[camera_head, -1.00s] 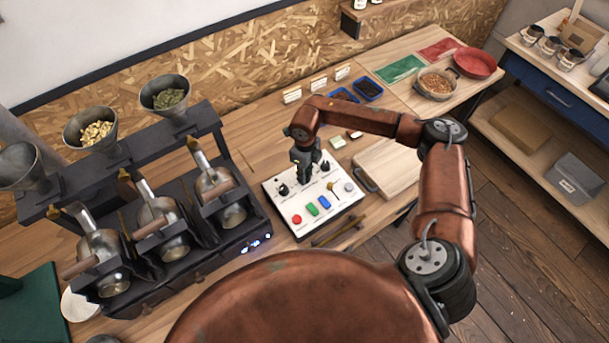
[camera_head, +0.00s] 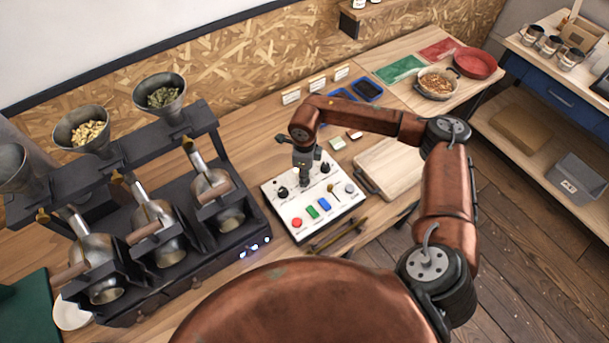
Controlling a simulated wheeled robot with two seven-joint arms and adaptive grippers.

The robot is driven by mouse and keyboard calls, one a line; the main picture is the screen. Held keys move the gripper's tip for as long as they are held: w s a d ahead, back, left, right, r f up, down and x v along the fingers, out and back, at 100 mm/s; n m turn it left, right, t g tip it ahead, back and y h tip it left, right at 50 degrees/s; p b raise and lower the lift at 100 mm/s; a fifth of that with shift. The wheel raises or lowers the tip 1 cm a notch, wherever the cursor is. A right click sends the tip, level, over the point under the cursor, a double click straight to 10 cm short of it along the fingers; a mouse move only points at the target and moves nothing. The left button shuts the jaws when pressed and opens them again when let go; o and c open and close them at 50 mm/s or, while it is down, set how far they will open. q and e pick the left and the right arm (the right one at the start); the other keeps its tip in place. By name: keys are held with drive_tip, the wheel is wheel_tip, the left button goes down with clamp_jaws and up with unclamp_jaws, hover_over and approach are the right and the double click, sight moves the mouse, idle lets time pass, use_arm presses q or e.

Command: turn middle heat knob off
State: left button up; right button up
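The white control panel (camera_head: 318,222) lies on the bench with a black knob at its left (camera_head: 283,192) and another at its right (camera_head: 325,168). Red, green and blue buttons line its front. My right gripper (camera_head: 304,183) points down over the middle of the knob row, between these two knobs. It covers the middle heat knob, so the knob's angle and any contact are hidden. The fingers are too small and overlapped to show whether they are open or shut. My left gripper is not in view.
The roaster (camera_head: 190,270) with funnels and metal drums stands close at the panel's left. A wooden board (camera_head: 390,167) lies to its right. Thin brass-coloured tongs or rods (camera_head: 337,236) lie at the panel's front edge. Blue trays (camera_head: 368,90) sit behind.

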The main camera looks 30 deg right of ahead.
drive_tip(key=o, duration=1.2)
drive_tip(key=shift+c, duration=0.2)
drive_tip(key=shift+r, duration=0.2)
wheel_tip(320, 180, up, 12)
drive_tip(key=shift+f, duration=0.2)
